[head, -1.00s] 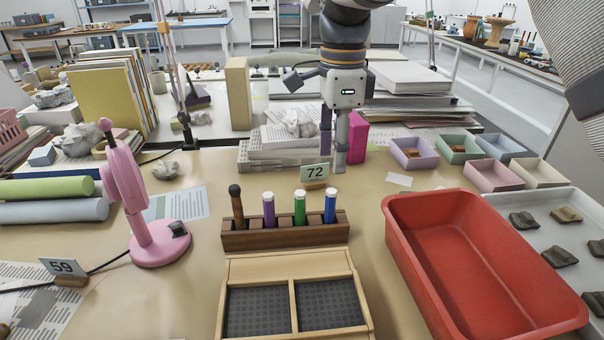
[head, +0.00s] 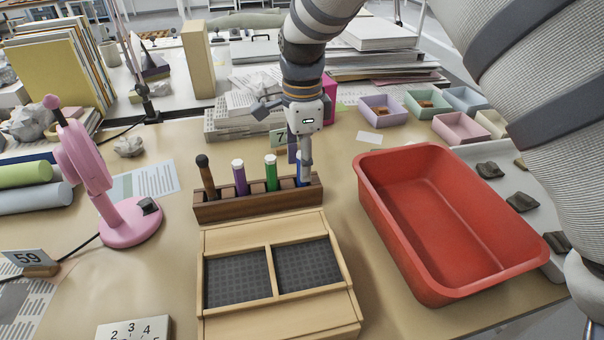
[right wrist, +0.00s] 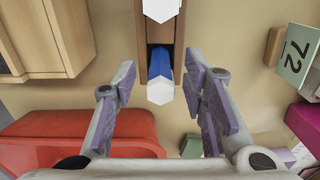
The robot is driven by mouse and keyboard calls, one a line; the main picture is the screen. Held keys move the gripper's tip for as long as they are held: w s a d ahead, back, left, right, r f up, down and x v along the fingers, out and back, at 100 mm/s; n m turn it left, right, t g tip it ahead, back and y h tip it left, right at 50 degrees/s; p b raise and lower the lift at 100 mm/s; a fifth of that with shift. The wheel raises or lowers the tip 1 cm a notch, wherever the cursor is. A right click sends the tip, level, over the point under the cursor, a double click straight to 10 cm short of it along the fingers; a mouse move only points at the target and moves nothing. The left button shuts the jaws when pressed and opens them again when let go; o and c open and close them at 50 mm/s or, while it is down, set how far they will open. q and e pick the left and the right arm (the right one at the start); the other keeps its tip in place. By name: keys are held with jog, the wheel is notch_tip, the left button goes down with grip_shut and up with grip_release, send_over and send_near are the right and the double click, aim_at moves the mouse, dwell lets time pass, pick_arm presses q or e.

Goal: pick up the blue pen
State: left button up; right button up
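The blue pen (right wrist: 161,65) stands in the right end slot of a wooden pen rack (head: 260,204), its white end (right wrist: 160,93) up in the right wrist view. In the head view it is mostly hidden behind my right gripper (head: 300,160). In the right wrist view my right gripper (right wrist: 162,80) is open, with one finger on each side of the pen and a gap to both. A green pen (head: 271,174), a purple pen (head: 240,179) and a wooden-handled tool (head: 207,178) stand in the same rack. My left gripper is not in view.
A red tray (head: 440,285) lies right of the rack. A wooden box with two dark compartments (head: 235,240) lies in front. A pink stand (head: 128,222) is at left. Stacked papers and a number 72 card (right wrist: 298,55) are close behind the rack.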

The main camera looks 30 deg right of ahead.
jog(key=shift+r, duration=0.1)
grip_shut()
